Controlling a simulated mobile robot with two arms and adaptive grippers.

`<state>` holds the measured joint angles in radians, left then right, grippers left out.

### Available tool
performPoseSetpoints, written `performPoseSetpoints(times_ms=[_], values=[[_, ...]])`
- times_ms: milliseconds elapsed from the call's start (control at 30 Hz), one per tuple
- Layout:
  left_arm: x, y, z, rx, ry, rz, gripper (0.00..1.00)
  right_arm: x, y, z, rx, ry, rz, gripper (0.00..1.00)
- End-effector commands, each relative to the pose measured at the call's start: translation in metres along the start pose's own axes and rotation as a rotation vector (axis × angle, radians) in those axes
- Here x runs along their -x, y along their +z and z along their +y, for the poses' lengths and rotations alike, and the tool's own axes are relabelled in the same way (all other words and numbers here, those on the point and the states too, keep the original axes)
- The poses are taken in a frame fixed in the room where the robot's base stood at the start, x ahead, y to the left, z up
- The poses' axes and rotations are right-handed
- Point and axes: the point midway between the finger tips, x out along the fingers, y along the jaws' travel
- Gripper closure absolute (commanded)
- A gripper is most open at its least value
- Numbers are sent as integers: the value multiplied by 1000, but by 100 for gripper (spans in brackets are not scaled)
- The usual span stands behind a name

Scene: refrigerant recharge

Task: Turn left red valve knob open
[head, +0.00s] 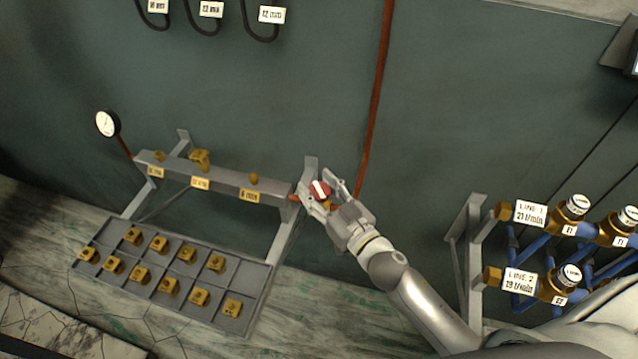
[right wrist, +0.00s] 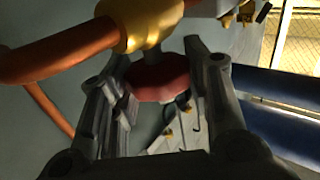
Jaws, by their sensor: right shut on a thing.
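The red valve knob (head: 319,190) sits at the right end of the grey manifold bar (head: 228,181), with a white mark across its face. My right gripper (head: 325,191) is shut on it, with one finger on each side. In the right wrist view the red knob (right wrist: 160,78) lies between the fingers (right wrist: 158,85), below a brass valve body (right wrist: 142,22) joined to a copper pipe (right wrist: 60,55). In the head view the valve body is mostly hidden by the gripper. My left gripper is not in view.
A grey tray (head: 187,305) with several brass fittings lies below the bar. A pressure gauge (head: 107,123) is at the left. A vertical copper pipe (head: 378,90) runs up the wall behind the gripper. Labelled brass valves with blue pipes (head: 530,246) stand at the right.

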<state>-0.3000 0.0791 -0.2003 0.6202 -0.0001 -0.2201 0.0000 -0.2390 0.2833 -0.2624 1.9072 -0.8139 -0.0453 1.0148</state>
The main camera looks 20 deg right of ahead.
Motion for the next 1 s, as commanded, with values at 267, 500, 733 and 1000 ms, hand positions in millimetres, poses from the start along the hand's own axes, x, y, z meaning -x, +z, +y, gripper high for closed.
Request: performPoseSetpoints(times_ms=[267, 500, 733, 1000], values=[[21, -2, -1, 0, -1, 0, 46, -1, -2, 4, 11, -263, -4, 79], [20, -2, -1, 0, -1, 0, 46, -2, 1, 4, 8, -487, -3, 79], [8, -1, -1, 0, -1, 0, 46, -2, 2, 4, 5, -672, -2, 79], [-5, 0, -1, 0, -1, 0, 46, -2, 2, 3, 2, -820, -1, 79]])
